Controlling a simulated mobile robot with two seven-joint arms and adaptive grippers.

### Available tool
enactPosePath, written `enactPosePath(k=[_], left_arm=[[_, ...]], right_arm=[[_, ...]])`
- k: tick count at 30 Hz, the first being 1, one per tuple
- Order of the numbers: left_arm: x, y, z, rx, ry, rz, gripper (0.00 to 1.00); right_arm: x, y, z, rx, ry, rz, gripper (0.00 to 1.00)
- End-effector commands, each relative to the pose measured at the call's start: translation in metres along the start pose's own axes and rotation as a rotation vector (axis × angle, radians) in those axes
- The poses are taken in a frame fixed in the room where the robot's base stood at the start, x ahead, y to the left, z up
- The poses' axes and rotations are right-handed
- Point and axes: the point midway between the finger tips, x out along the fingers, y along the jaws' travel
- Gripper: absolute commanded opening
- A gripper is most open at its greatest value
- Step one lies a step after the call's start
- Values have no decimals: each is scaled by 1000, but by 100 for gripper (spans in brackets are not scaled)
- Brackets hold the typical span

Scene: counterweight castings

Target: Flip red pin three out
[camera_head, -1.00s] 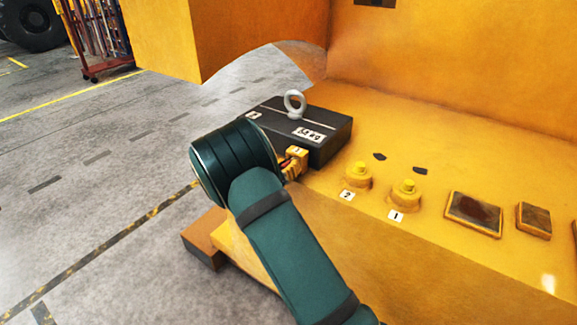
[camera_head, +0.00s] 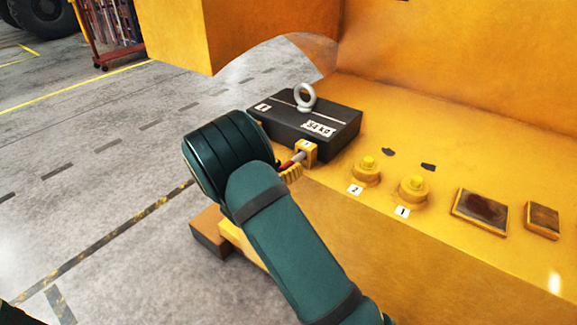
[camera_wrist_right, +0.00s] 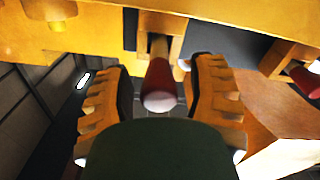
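Red pin three (camera_head: 293,161) sticks out of a small yellow bracket (camera_head: 308,149) labelled 3, at the front edge of the dark casting (camera_head: 330,137). In the right wrist view the red pin (camera_wrist_right: 159,85) points towards the camera, between the two orange ribbed fingers of my right gripper (camera_wrist_right: 158,68). The fingers are open, with a visible gap on each side of the pin. In the head view my teal wrist hides most of this gripper; only some orange finger ribs (camera_head: 291,173) show below the pin. My left gripper is not in view.
A second red pin (camera_wrist_right: 304,80) shows at the right of the wrist view. The casting carries a pale ring (camera_head: 305,97). Yellow bosses labelled 2 (camera_head: 367,170) and 1 (camera_head: 412,190) stand on the yellow ledge (camera_head: 470,160). Open grey floor (camera_head: 90,190) lies left.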

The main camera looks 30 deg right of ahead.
Motion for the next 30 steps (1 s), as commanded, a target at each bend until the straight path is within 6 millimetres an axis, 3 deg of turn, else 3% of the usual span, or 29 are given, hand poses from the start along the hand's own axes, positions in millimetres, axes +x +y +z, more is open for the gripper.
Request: enactPosePath(k=[8, 13, 24, 30], left_arm=[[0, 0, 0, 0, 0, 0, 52], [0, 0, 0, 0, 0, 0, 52], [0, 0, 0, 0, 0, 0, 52], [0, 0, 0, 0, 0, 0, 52]], right_arm=[[1, 0, 0, 0, 0, 2, 60], [-9, 0, 0, 0, 0, -1, 60], [-80, 0, 0, 0, 1, -3, 60], [-108, 0, 0, -1, 1, -1, 60]])
